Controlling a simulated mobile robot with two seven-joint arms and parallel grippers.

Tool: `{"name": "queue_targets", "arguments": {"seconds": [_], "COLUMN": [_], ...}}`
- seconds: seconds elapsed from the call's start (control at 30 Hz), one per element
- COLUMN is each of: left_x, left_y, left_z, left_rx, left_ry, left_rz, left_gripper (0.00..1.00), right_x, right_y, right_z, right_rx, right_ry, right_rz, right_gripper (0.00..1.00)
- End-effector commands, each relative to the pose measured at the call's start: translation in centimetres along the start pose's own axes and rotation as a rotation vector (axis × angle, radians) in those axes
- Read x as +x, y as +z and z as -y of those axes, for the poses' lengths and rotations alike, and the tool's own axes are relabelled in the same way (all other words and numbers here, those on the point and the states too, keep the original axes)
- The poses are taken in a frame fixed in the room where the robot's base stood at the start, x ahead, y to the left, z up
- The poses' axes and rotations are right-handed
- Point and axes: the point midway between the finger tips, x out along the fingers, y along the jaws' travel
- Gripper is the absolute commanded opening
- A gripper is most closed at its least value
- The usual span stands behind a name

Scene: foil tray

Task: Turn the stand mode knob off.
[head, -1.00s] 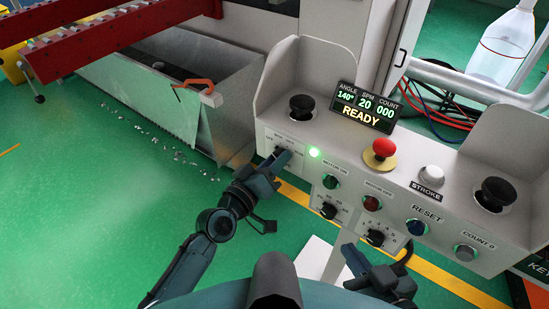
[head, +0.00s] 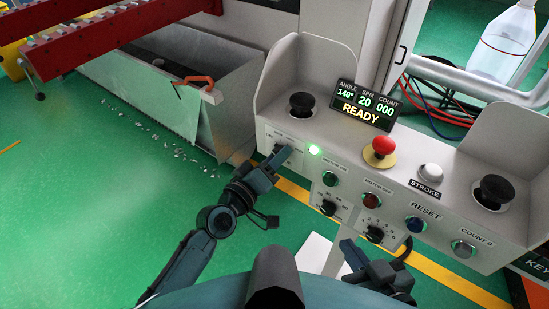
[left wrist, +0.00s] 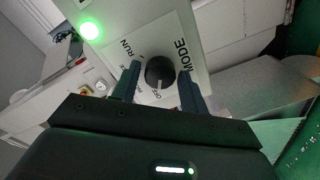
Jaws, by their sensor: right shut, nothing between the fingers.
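The mode knob (left wrist: 160,72) is a round black knob on a white plate with RUN, OFF and MODE lettering, in the left wrist view. A pale mark on the knob points toward the OFF lettering. My left gripper (left wrist: 159,70) is open, with one finger on each side of the knob and small gaps visible. In the head view my left gripper (head: 282,155) is at the upper left of the stand's control panel (head: 330,152) and hides the knob. My right gripper (head: 350,250) is shut and empty, low in front of the panel.
A green lamp (head: 315,150) glows just right of the knob. A red emergency button (head: 383,146), several other buttons and two more black knobs (head: 328,208) (head: 375,234) are on the panel. A metal bin (head: 190,90) stands to the left. Green floor is clear at lower left.

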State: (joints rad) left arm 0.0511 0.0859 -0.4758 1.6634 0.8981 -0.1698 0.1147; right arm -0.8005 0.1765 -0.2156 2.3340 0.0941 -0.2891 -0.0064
Motion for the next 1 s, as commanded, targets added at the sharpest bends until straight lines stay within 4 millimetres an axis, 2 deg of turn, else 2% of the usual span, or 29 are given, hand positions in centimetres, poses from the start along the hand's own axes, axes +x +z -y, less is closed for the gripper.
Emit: {"name": "queue_targets", "arguments": {"seconds": [0.03,0.13,0.47,0.57,0.9,1.0], "left_x": [0.0,0.0,-0.6,-2.0,-9.5,-11.1], "left_y": [0.0,0.0,0.0,0.0,0.1,0.1], "left_z": [0.0,0.0,0.1,0.1,0.1,0.1], "left_rx": [0.0,0.001,0.003,0.003,0.005,0.003], "left_ry": [0.0,0.0,-0.001,-0.002,-0.003,-0.001], "left_rz": [0.0,0.0,0.001,0.002,0.003,0.003], "left_gripper": [0.48,0.56,0.56,0.56,0.56,0.56], "right_x": [0.0,0.0,-0.1,-0.1,0.2,0.2], "right_y": [-0.1,-0.2,-0.4,-0.4,0.1,0.1], "right_z": [0.0,0.0,0.0,0.0,0.0,0.0], "right_rx": [-0.001,-0.001,-0.001,0.0,0.001,0.001], "right_ry": [0.0,0.0,0.0,0.0,-0.001,-0.001], "right_rz": [-0.002,-0.005,-0.007,-0.006,0.008,0.007], "right_gripper": [0.0,0.0,0.0,0.0,0.0,0.0]}}
